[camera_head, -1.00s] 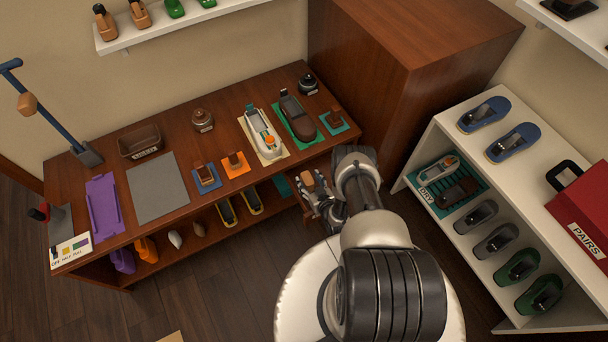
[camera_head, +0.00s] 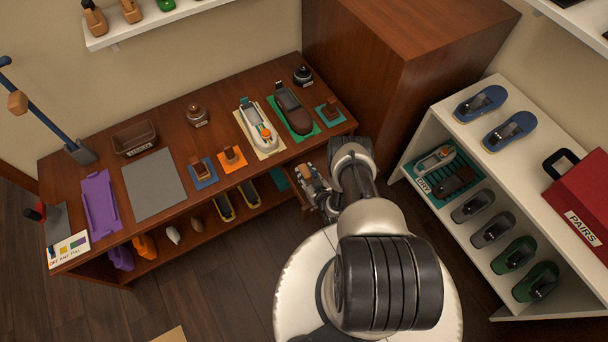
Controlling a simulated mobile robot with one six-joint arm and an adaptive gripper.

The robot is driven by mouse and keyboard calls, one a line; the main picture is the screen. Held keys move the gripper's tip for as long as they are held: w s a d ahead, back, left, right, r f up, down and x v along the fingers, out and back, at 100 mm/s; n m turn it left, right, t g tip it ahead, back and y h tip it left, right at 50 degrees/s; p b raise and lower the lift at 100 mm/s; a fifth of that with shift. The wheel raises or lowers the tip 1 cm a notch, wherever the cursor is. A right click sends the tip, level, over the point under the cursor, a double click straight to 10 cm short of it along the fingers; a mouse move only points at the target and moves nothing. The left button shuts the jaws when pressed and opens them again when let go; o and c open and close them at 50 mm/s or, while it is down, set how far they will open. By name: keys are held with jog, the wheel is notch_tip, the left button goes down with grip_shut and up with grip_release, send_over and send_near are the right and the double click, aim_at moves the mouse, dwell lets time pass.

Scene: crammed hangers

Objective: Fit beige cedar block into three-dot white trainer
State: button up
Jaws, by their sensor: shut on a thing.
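My gripper (camera_head: 312,184) is shut on a small tan block, seemingly the beige cedar block (camera_head: 305,171), just in front of the bench's right part. The fingers partly hide the block. A white trainer (camera_head: 250,117) with orange and teal details lies on a cream mat on the bench, up and left of my gripper and apart from it. A second white trainer (camera_head: 434,160) lies on the teal DRY mat in the white shelf at right. The dots on either trainer are too small to count.
A brown shoe (camera_head: 291,108) on a green mat is right of the bench trainer. Small blocks on blue (camera_head: 203,183), orange (camera_head: 232,168) and teal mats stand nearby. The wooden bench (camera_head: 190,240) has a lower shelf with shoes. A tall brown cabinet (camera_head: 390,50) stands behind right.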

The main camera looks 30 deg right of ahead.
aim_at(306, 174)
jog(key=c, duration=0.4)
jog(key=shift+o, duration=0.2)
jog(key=shift+r, duration=0.15)
jog(key=shift+r+p, duration=2.45)
jog(key=shift+r, duration=0.3)
